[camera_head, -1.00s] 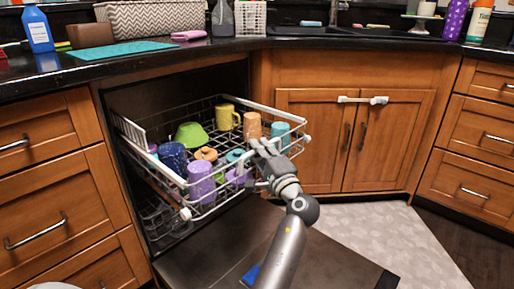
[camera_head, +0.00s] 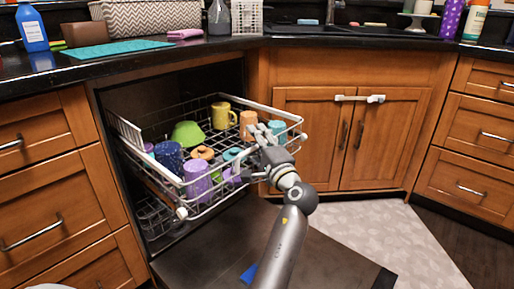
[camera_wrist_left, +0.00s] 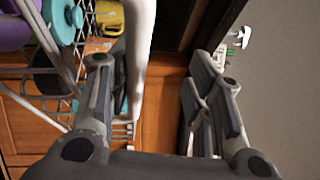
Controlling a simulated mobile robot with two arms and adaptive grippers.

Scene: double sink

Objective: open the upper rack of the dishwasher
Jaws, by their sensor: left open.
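The upper rack (camera_head: 224,188), a white wire basket, stands pulled out of the dishwasher over the lowered door (camera_head: 215,250). It holds several cups and bowls, among them a yellow mug (camera_head: 224,116), a green bowl (camera_head: 187,134) and a purple cup (camera_head: 196,178). My left gripper (camera_head: 264,134) is open at the rack's front edge. In the left wrist view, the fingers of my left gripper (camera_wrist_left: 165,92) are spread. The rack's white rim (camera_wrist_left: 141,50) shows between them, close to the left finger; contact cannot be told. My right gripper is out of view.
Wooden drawers (camera_head: 60,205) stand left of the dishwasher. Cabinet doors with a white latch (camera_head: 359,98) are to the right. The dark counter (camera_head: 130,66) above carries a blue bottle (camera_head: 32,28) and a teal mat (camera_head: 117,48). Light floor (camera_head: 370,235) is clear at right.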

